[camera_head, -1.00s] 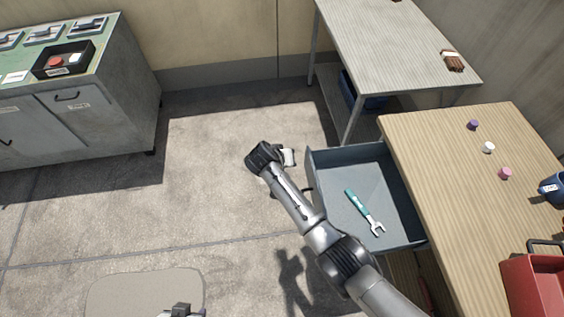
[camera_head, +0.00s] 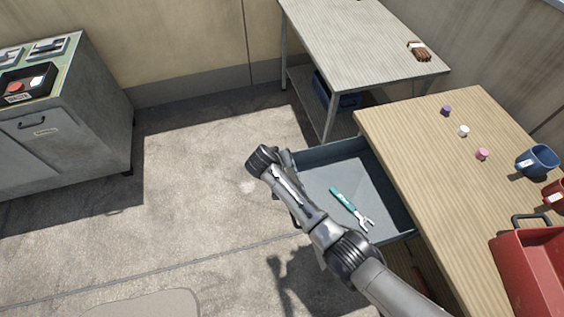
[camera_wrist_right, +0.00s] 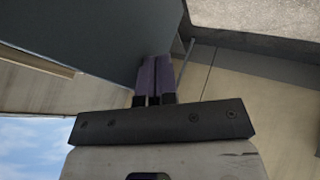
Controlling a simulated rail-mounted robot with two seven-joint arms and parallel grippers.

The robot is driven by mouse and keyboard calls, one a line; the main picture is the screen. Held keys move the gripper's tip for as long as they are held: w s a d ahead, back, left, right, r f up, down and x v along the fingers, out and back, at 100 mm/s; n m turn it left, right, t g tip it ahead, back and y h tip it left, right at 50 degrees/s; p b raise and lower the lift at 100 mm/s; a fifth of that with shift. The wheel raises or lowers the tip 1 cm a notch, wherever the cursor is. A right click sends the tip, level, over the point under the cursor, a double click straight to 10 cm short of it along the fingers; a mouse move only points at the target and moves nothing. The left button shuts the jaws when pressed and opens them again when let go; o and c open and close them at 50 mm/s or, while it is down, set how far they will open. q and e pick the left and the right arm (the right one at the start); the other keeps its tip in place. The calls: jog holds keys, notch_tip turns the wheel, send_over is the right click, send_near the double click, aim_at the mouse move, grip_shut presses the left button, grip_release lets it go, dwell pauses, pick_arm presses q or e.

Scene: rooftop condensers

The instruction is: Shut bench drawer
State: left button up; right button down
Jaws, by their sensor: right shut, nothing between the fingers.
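The bench drawer (camera_head: 313,158) stands pulled out from the left side of the wooden bench (camera_head: 440,150). It is a blue-grey tray with a teal-handled wrench (camera_head: 345,203) lying inside. My right arm reaches across the drawer's front side, and its wrist hides part of the front panel and the gripper in the head view. In the right wrist view, my right gripper (camera_wrist_right: 154,78) has its fingers together with nothing between them, close against a blue-grey panel (camera_wrist_right: 95,35) that looks like the drawer front. Whether they touch, I cannot tell. My left gripper is out of view.
Purple, white and pink small objects, a blue mug (camera_head: 537,161) and a red toolbox (camera_head: 530,270) stand on the bench. A grey table (camera_head: 360,50) is behind it. A grey cabinet (camera_head: 70,130) stands at left. The floor left of the drawer is clear.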

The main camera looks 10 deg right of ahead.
jog(key=shift+d, duration=0.1)
jog(key=d+p, duration=0.2)
jog(key=d, duration=0.6)
jog(key=d+p, duration=0.2)
jog(key=d, duration=0.6)
jog(key=w+d+p, duration=0.1)
jog(key=d+p, duration=0.2)
jog(key=d, duration=0.4)
jog(key=shift+d, duration=0.4)
jog(key=shift+a, duration=0.1)
